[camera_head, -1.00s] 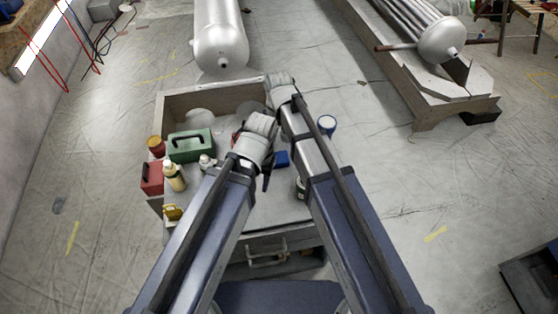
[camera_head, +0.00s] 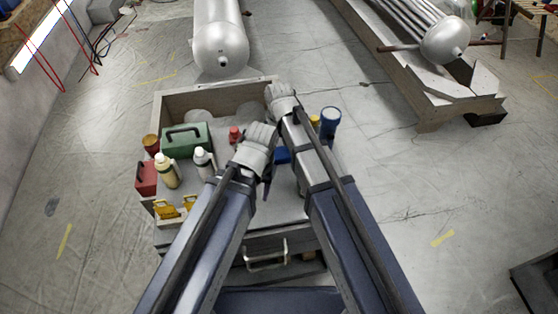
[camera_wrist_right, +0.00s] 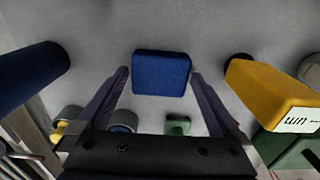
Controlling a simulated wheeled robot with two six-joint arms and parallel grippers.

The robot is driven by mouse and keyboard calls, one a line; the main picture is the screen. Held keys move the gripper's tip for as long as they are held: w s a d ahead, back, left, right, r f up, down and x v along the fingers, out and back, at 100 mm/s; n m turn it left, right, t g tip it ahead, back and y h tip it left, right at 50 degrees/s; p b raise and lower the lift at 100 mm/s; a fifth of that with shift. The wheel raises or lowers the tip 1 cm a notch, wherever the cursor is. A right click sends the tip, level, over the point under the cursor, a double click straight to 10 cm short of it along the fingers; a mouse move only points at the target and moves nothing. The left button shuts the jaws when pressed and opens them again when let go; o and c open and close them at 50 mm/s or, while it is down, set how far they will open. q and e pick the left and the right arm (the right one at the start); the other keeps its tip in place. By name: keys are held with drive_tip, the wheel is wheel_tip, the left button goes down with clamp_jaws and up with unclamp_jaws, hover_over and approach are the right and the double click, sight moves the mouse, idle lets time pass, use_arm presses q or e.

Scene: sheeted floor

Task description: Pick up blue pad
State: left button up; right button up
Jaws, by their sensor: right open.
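The blue pad (camera_head: 282,155) lies on the grey workbench top, partly hidden by my arms in the head view. In the right wrist view the blue pad (camera_wrist_right: 161,73) is a rounded block near the centre. My right gripper (camera_wrist_right: 160,76) is open, with one dark finger on each side of the pad and narrow gaps showing. I cannot tell how far the fingertips are above the bench. In the head view, the right gripper's fingers are hidden behind its arm. My left gripper (camera_head: 266,188) points down over the bench left of the pad; its jaw opening is unclear.
A yellow block (camera_wrist_right: 272,95) stands close right of the gripper in the wrist view; a dark blue cylinder (camera_wrist_right: 30,75) is at left. A green case (camera_head: 187,139), bottles (camera_head: 167,171) and a red box (camera_head: 146,178) crowd the bench's left side. A raised board (camera_head: 215,97) edges the back.

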sight(279, 153)
drive_tip(key=shift+f, duration=0.1)
drive_tip(key=c, duration=1.1)
use_arm(q)
wheel_tip(279, 153, up, 10)
drive_tip(key=p, duration=1)
use_arm(e)
wheel_tip(279, 153, up, 10)
use_arm(q)
drive_tip(key=shift+f, duration=0.1)
